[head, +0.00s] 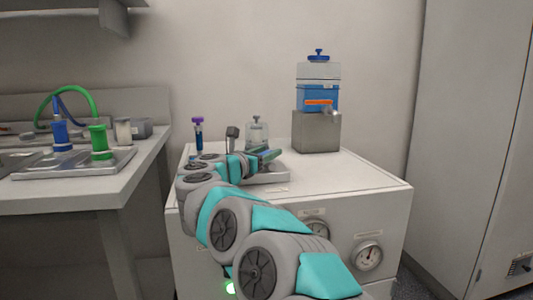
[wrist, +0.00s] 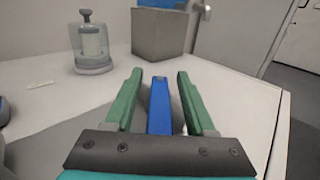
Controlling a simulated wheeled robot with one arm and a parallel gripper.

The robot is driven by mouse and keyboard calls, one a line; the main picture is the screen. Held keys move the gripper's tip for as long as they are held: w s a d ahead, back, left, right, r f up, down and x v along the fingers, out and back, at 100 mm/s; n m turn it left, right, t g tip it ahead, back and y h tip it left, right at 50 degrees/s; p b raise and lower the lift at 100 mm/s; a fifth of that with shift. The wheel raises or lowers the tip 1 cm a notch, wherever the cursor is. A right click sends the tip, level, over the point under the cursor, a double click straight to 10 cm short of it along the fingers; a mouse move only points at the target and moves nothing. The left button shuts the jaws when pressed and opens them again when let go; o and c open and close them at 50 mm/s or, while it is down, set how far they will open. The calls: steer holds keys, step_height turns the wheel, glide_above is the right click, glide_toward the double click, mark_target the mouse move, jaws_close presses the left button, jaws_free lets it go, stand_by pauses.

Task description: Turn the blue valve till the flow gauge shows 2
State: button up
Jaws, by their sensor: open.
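My gripper (wrist: 160,76) is open in the wrist view, with a green finger on each side of a blue bar (wrist: 158,108). The bar looks like the blue valve's handle; gaps show between it and both fingers. In the head view my gripper (head: 268,154) is over the white cabinet's top, and the bar is mostly hidden there. Two round dial gauges are on the cabinet front: a right one (head: 368,254) in full view and a left one (head: 319,230) partly hidden by my arm. Their labels and numbers are too small to read, so I cannot tell which shows flow.
A metal block (head: 317,132) carries a blue tank (head: 316,94) with an orange lever (head: 319,102) at the cabinet's back. A clear jar (head: 257,133) and a purple-topped vial (head: 198,134) stand nearby. The cabinet top (head: 358,178) is free at right. A bench (head: 75,190) stands left.

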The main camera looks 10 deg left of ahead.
steer(key=b+v, duration=0.1)
steer(key=v, duration=0.7)
steer(key=shift+w, duration=0.1)
steer(key=shift+c, duration=0.2)
